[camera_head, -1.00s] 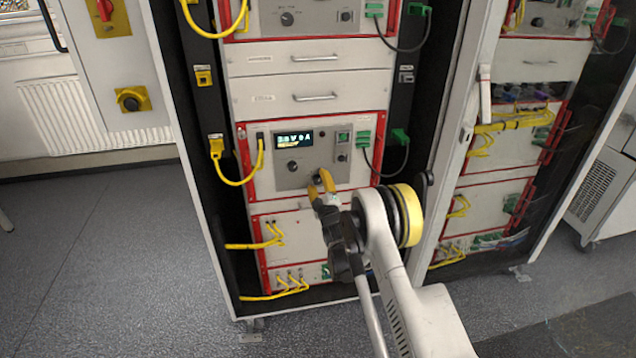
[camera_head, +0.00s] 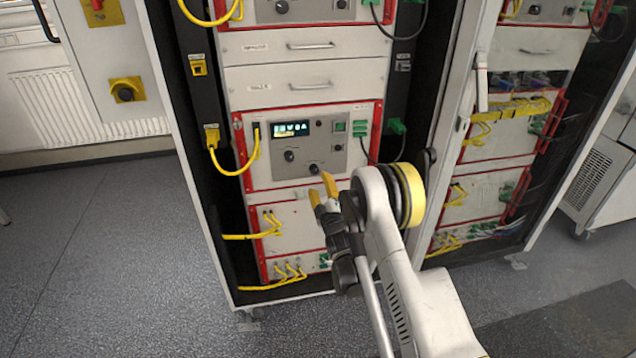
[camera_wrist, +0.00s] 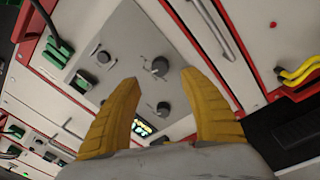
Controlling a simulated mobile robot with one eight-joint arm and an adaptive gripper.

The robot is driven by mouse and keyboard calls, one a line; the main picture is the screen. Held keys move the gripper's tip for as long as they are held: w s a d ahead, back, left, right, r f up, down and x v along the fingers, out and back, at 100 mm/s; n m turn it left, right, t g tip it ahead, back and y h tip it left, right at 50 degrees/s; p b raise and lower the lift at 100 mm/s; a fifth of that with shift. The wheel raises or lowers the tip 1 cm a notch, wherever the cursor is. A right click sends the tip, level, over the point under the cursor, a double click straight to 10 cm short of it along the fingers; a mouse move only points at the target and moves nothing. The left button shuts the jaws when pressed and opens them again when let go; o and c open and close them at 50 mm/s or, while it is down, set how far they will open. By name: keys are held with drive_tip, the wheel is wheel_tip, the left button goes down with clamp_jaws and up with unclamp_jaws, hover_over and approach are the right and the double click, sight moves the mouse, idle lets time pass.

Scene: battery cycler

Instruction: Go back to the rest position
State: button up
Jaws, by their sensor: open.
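My gripper (camera_head: 322,190) is open and empty, its two yellow fingers apart in front of the rack, just below the grey control panel. In the wrist view my gripper (camera_wrist: 160,108) shows both fingers spread, with nothing between them but the panel behind. The panel (camera_head: 336,159) carries a lit display (camera_head: 291,129) and dark knobs, one of them a lower knob (camera_head: 314,169) just above the fingertips. In the wrist view a round knob (camera_wrist: 160,66) lies beyond the fingers, apart from them.
The battery cycler cabinet (camera_head: 305,76) stands ahead, with yellow cables (camera_head: 233,172) at left and green plugs (camera_head: 397,126) at right. Grey floor (camera_head: 95,255) is clear at left.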

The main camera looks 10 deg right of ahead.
wheel_tip(320, 180, up, 11)
drive_tip(key=s+d+m+g+h, duration=0.1)
drive_tip(key=m+g, duration=0.1)
drive_tip(key=m, duration=0.1)
drive_tip(key=s+r+m+g, duration=0.3)
drive_tip(key=s+r, duration=0.7)
drive_tip(key=s, duration=0.1)
drive_tip(key=s+f+m+g, duration=0.1)
drive_tip(key=s+m+g, duration=0.2)
drive_tip(key=s, duration=1.4)
drive_tip(key=s+a+f+m+g, duration=0.1)
drive_tip(key=s+f+m+g, duration=0.1)
drive_tip(key=s, duration=1.6)
drive_tip(key=shift+m+g+y, duration=0.3)
drive_tip(key=shift+m+g, duration=0.2)
drive_tip(key=shift+g, duration=0.4)
